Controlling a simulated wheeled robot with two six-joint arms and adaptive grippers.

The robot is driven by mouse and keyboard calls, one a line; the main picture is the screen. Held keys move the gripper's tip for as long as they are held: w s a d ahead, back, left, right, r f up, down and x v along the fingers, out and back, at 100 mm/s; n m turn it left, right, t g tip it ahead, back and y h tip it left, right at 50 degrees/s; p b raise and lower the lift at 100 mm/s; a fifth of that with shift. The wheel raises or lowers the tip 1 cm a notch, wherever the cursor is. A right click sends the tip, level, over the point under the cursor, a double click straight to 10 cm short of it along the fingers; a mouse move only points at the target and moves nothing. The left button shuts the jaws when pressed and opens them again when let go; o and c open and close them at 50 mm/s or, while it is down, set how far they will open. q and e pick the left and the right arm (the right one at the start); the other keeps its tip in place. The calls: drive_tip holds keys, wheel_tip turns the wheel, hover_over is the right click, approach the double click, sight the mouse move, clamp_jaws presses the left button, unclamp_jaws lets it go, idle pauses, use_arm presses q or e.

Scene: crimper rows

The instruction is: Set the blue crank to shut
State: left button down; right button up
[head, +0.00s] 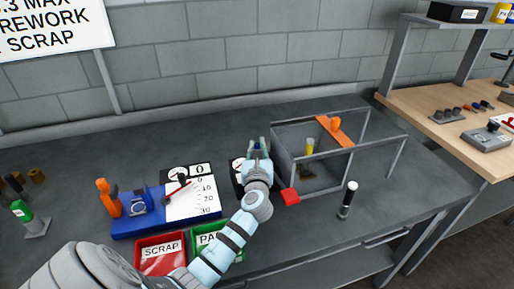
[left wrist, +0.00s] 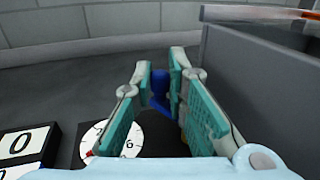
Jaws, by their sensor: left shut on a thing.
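The blue crank shows in the left wrist view as a blue knob (left wrist: 159,90) between the teal pads of my left gripper (left wrist: 160,88). The pads are close on both sides of it, and its lower part is hidden. In the head view my left gripper (head: 257,146) is at the near left of the grey open-framed enclosure (head: 347,154), and it hides the crank there. My right gripper is in neither view.
A blue fixture (head: 128,228) with a dial and number plate (head: 202,201) stands to the left. A red scrap bin (head: 160,266) and a green bin (head: 207,228) lie in front.

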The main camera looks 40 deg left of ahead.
use_arm(q)
drive_tip(key=m+h+p, duration=0.1)
drive_tip(key=t+h+p, duration=0.1)
drive_tip(key=shift+w+r+m+t+p, duration=0.2)
drive_tip(key=shift+m+t+p, duration=0.1)
drive_tip(key=shift+m, duration=0.1)
drive_tip(key=shift+w+f+m+t+h+p, duration=0.2)
drive_tip(key=shift+m+t+h+p, duration=0.35)
drive_tip(key=shift+h, duration=0.45)
drive_tip(key=shift+w+m+t+h, duration=0.25)
drive_tip(key=shift+m+h, duration=0.45)
drive_tip(key=shift+h, duration=0.25)
drive_tip(key=shift+w+m+t+h, duration=0.1)
drive_tip(key=shift+m+t+h, duration=0.1)
drive_tip(key=shift+m+h, duration=0.6)
drive_tip(key=shift+f+h, duration=0.1)
drive_tip(key=shift+h, duration=0.25)
drive_tip(key=c, duration=1.6)
unclamp_jaws()
drive_tip(key=shift+d, duration=0.1)
